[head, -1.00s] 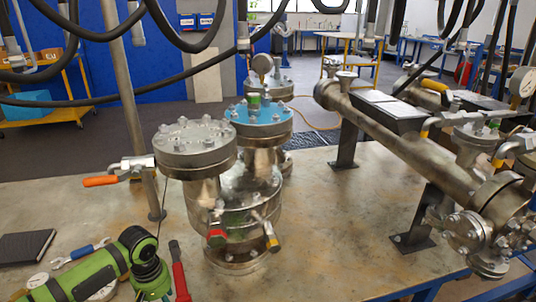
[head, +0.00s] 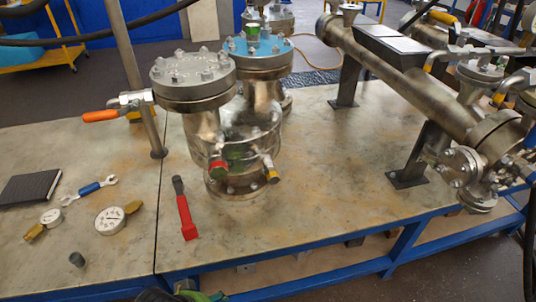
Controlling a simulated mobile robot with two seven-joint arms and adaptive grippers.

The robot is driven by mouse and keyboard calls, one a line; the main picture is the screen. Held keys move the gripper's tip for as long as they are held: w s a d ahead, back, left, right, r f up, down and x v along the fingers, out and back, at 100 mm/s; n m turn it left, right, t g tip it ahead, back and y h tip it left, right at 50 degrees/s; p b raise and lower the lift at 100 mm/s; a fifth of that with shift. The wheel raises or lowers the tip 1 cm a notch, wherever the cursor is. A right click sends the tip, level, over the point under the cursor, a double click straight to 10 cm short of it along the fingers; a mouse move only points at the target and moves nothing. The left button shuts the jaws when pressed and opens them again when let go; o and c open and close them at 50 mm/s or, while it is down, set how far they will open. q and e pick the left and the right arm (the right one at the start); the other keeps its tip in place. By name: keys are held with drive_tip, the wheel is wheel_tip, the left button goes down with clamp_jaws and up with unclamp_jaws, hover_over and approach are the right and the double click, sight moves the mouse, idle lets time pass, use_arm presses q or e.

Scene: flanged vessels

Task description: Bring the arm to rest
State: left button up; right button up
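Neither of my grippers shows in the head view. Only a green and black piece of my arm (head: 185,296) shows at the bottom edge, and its gripper end is out of sight. The task names no object.
Flanged vessels (head: 195,95), one with a blue top (head: 258,48), stand mid-table. An orange-handled valve (head: 101,116) sticks out left. A long pipe assembly (head: 410,90) fills the right. Gauges (head: 109,220), a wrench (head: 90,188) and a black notebook (head: 30,187) lie left. The front middle is clear.

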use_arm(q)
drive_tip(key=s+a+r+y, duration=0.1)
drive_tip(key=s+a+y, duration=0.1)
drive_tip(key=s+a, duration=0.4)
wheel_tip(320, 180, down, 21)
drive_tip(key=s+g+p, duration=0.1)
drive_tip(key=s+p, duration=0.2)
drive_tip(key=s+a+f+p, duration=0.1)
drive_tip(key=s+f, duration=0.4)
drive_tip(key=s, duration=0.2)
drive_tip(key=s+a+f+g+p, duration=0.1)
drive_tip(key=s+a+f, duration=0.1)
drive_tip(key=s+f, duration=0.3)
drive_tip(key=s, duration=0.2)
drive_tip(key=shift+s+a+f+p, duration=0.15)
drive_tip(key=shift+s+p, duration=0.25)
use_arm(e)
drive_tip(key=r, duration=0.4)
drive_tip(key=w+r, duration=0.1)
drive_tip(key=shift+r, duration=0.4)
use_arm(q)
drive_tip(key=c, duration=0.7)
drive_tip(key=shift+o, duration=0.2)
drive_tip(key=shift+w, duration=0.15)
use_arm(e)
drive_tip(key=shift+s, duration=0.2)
